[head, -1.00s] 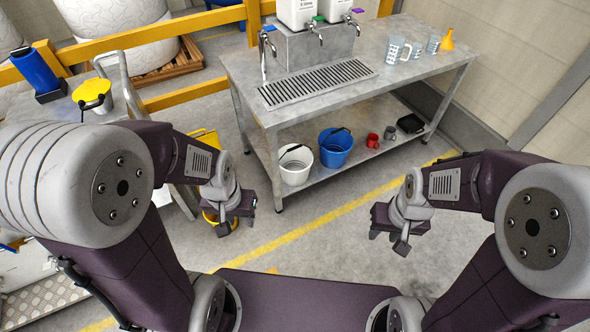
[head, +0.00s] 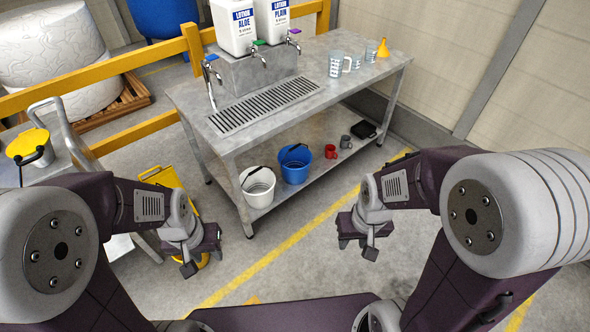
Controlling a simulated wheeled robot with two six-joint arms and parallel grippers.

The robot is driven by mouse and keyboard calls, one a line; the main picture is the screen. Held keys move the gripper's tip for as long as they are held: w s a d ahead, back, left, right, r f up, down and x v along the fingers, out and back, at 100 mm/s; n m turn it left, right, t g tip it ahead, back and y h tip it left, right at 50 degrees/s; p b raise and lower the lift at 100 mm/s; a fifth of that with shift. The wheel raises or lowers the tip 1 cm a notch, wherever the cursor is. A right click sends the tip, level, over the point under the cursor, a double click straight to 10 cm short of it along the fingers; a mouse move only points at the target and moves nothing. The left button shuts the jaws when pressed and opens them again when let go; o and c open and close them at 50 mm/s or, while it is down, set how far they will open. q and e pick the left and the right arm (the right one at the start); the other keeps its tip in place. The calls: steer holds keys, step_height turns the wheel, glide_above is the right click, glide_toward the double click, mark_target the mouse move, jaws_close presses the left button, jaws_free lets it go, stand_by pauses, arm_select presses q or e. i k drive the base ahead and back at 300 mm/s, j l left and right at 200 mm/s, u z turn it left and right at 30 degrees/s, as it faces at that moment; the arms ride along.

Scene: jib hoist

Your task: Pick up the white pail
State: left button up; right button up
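The white pail (head: 258,190) stands upright on the lower shelf of the steel bench, at the shelf's left end. Its dark handle rests against the rim. A blue pail (head: 295,165) stands just to its right. My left gripper (head: 198,254) hangs over the floor, to the left of the white pail and nearer to me, apart from it. My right gripper (head: 358,240) hangs over the floor to the right of the white pail, also apart from it. No object shows in either gripper. The finger gaps are too small and dark to judge.
The steel bench (head: 372,75) carries dispensers (head: 236,22), a drain grate, measuring jugs (head: 340,62) and a yellow funnel (head: 382,48). Red (head: 331,152) and grey mugs share its lower shelf. A cart with a yellow-lidded container (head: 28,146) is at left. Floor before the bench is clear.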

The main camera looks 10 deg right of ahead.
mark_target(257, 183)
steer(key=i+j, duration=0.15)
steer(key=j, duration=0.25)
steer(key=i+j+u, duration=0.15)
steer(key=j, duration=0.25)
steer(key=i+j, duration=0.15)
steer(key=j, duration=0.25)
steer(key=i+j+u, duration=0.1)
steer(key=j, duration=0.25)
steer(key=i+j+u, duration=0.1)
steer(key=j, duration=0.3)
steer(key=i+j, duration=0.3)
